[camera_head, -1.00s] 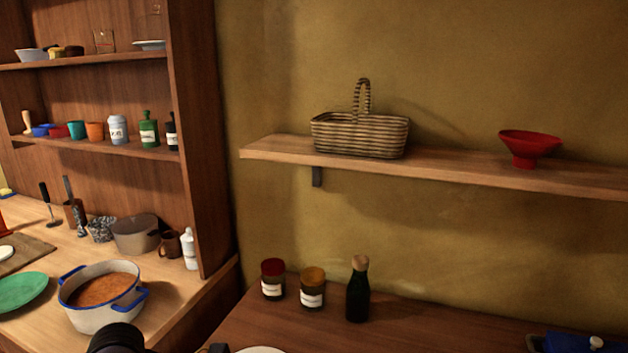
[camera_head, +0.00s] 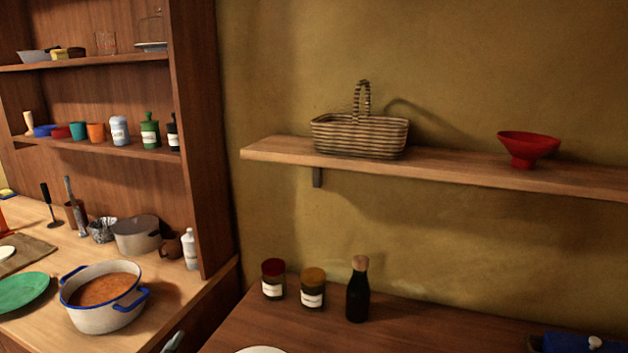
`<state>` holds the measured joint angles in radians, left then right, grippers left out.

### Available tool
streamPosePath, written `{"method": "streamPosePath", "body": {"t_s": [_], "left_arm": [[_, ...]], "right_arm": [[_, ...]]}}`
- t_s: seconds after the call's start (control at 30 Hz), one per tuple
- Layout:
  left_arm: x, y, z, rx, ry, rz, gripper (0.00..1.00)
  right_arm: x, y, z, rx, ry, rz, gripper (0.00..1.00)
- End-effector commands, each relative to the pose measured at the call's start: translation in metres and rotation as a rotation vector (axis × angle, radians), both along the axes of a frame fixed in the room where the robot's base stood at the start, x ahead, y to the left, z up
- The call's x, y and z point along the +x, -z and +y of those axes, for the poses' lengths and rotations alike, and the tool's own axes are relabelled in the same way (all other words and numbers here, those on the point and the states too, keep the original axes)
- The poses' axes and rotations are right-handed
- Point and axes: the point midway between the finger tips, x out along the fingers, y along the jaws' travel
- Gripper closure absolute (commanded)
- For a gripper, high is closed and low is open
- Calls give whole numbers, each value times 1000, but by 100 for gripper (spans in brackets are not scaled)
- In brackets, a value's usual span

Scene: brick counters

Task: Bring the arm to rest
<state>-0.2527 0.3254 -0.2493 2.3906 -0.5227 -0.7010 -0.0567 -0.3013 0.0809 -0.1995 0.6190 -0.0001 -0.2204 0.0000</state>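Neither of my grippers shows in the head view now, and no part of either arm can be made out for sure. Whether they are open or shut is hidden from me. The head view looks over a wooden counter (camera_head: 215,345) at the bottom middle and a lighter counter (camera_head: 165,310) at the left.
A pot of brown food (camera_head: 104,297) and a green plate (camera_head: 22,292) stand on the left counter. Two jars (camera_head: 313,288) and a dark bottle (camera_head: 358,290) stand on the right counter. A wall shelf (camera_head: 456,177) holds a basket (camera_head: 360,136) and a red bowl (camera_head: 528,147).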

Motion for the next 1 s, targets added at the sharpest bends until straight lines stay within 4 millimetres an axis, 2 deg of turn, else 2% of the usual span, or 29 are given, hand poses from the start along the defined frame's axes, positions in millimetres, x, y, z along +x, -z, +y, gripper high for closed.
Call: {"method": "streamPosePath", "body": {"t_s": [0.03,0.1,0.2,0.3,0.4,0.6,0.87,1.0], "left_arm": [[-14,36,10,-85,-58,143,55],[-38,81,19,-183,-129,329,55],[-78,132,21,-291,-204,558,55],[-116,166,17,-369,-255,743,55],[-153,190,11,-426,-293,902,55],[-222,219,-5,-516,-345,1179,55],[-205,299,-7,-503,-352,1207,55],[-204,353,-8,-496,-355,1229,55]], "right_arm": [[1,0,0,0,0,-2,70],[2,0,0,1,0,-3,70],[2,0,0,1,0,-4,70],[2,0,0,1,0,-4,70],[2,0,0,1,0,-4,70],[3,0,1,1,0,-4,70],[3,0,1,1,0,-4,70],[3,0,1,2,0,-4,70]]}}
